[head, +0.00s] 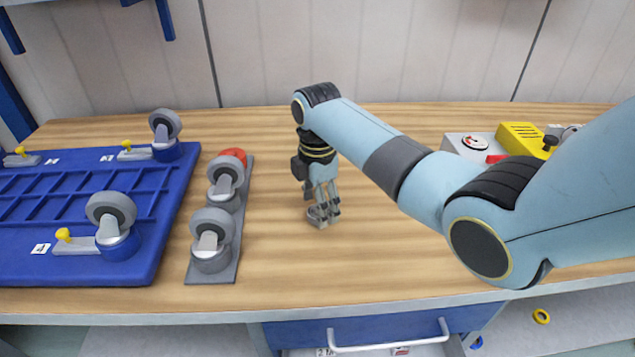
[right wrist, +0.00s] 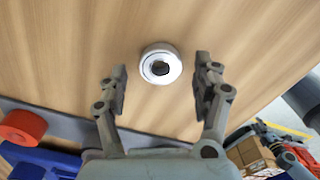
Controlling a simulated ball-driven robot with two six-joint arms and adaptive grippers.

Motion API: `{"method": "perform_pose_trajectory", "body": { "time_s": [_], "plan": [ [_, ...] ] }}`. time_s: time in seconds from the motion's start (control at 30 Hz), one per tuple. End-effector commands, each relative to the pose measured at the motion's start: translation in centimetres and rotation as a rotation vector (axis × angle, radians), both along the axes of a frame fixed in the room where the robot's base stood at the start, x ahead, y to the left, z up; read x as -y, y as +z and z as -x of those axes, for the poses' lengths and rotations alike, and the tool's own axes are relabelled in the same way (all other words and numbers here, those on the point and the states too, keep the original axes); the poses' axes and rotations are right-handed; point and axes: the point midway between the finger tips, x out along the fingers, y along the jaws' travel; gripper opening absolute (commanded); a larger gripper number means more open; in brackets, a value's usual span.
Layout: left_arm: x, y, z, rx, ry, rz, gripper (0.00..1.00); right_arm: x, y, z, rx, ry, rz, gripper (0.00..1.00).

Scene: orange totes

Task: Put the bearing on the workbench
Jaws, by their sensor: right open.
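The bearing (right wrist: 160,64) is a small silver ring with a dark centre. In the right wrist view it rests on the wooden workbench (head: 290,262), just beyond and between my fingertips. My right gripper (head: 322,212) points down over the middle of the bench, close to its surface. Its two fingers (right wrist: 161,70) are spread apart, with clear space between them and the bearing on both sides. In the head view the fingers largely hide the bearing. My left gripper is in neither view.
A blue tray (head: 75,265) with grey caster wheels and yellow-knobbed clamps lies at the left. Beside it is a grey plate (head: 190,272) with two casters and a red part (head: 233,155). A yellow box (head: 521,138) stands back right. The bench front-centre is clear.

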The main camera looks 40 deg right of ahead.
Motion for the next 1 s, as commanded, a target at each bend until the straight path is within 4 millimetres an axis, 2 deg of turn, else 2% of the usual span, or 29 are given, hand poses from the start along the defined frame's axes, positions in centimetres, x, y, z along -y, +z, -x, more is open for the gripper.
{"method": "perform_pose_trajectory", "body": {
  "time_s": [0.3,0.5,0.67,1.0],
  "plan": [
    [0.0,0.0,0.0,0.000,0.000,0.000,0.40,0.0,7.1,-0.1,0.005,0.001,0.001,0.67],
    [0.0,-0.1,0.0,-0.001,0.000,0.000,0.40,0.0,10.1,-0.1,0.003,0.000,0.000,0.67],
    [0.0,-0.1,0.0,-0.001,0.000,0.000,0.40,0.0,10.8,0.0,0.000,-0.001,0.000,0.67],
    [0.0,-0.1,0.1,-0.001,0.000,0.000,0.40,0.0,10.9,0.0,0.000,0.000,0.000,0.67]
  ]
}}
